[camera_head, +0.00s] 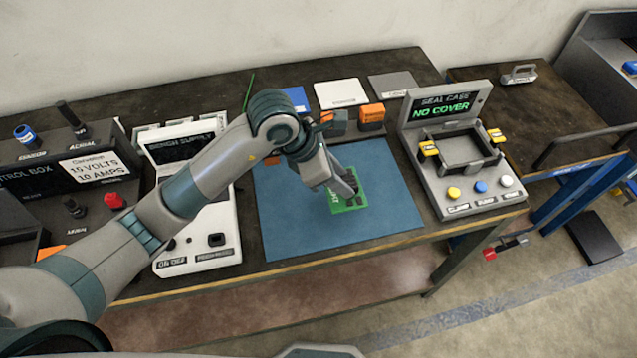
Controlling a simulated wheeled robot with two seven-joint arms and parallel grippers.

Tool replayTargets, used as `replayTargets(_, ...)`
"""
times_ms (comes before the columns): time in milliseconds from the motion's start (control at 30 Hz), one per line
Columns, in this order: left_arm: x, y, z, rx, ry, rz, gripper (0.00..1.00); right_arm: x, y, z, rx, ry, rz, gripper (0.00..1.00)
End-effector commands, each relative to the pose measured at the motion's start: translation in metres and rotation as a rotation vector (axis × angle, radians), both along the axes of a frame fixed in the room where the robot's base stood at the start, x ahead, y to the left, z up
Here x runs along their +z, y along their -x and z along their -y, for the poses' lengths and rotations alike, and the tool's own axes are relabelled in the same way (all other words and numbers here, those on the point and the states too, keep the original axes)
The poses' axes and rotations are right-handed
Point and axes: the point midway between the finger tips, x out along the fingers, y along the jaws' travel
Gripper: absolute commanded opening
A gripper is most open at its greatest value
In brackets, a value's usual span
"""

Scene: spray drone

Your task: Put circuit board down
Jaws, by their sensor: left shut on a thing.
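The green circuit board (337,208) is at the blue mat (290,237), right of the mat's middle. My left gripper (350,200) reaches in from the left and is shut on the board, its fingers pointing down. The gripper hides part of the board. I cannot tell whether the board touches the mat or is held just above it. My right gripper is not in view.
Right of the mat stands the seal case station (462,185), its screen reading "NO COVER". Left are the bench supply (212,235) and control box (70,170). Orange-and-grey blocks (371,117) stand behind the mat. The mat's front is clear.

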Motion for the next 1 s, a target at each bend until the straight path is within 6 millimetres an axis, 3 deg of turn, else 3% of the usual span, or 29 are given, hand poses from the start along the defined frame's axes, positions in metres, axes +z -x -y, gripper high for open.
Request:
replayTargets(100,-0.011,-0.007,-0.022,0.005,-0.003,-0.005,0.07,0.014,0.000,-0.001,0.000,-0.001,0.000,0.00)
replayTargets(333,-0.028,-0.017,-0.047,0.001,0.001,-0.002,0.07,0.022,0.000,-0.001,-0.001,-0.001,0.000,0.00)
replayTargets(767,-0.032,-0.018,-0.049,0.000,0.001,-0.001,0.07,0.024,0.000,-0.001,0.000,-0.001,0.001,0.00)
replayTargets(1000,-0.054,-0.017,-0.049,0.000,0.001,-0.003,0.07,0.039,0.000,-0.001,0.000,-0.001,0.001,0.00)
